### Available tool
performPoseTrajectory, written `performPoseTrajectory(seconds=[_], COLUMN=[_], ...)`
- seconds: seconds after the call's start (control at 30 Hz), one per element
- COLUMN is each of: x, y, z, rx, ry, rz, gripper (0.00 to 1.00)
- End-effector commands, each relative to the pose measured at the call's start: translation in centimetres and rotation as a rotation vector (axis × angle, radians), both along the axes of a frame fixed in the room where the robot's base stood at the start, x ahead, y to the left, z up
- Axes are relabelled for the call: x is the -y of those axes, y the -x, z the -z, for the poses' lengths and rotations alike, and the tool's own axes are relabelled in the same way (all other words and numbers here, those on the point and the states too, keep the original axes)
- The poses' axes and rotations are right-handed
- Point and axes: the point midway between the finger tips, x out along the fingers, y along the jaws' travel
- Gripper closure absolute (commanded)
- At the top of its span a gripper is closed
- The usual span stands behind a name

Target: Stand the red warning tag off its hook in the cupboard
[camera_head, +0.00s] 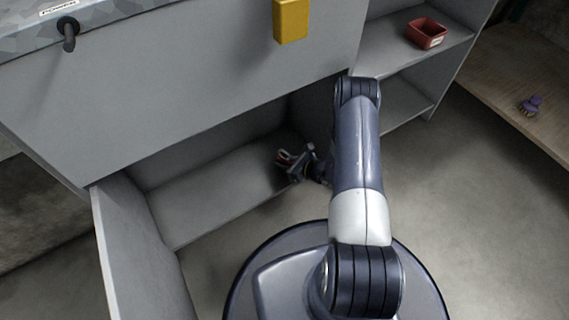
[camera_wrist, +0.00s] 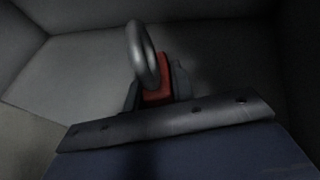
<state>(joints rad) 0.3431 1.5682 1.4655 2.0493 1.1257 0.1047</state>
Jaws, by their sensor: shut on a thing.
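The red warning tag (camera_wrist: 157,82) is between the fingers of my gripper (camera_wrist: 155,92) in the wrist view. A thick grey loop (camera_wrist: 143,50) rises from the tag, above the fingers. In the head view my gripper (camera_head: 292,161) is at the right part of the open low cupboard (camera_head: 215,192), with a small bit of red (camera_head: 281,157) at its tip. The gripper is shut on the tag. I cannot tell whether the tag touches the cupboard floor. The lower part of the tag is hidden by the fingers, and no separate hook shows inside the cupboard.
The cupboard door (camera_head: 140,255) stands open at the left. A yellow box (camera_head: 291,20) is on the grey front panel above. A red bin (camera_head: 426,34) sits on the right shelf. A purple brush (camera_head: 530,105) lies on a wooden surface (camera_head: 510,75). The cupboard floor is bare.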

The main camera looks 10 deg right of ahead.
Motion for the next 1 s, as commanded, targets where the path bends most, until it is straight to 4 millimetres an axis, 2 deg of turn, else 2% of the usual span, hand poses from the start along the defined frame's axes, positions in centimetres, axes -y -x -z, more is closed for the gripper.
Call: performPoseTrajectory(seconds=[0.37,0.4,0.63,1.0], x=[0.02,0.02,0.01,0.32], y=[-0.06,-0.07,-0.04,0.27], z=[0.5,0.47,0.46,-0.15], rx=[0.001,0.002,0.001,0.0], ry=[0.0,0.001,0.0,0.0], rz=[0.0,0.0,0.0,0.002], gripper=[1.0,0.74,0.55,0.55])
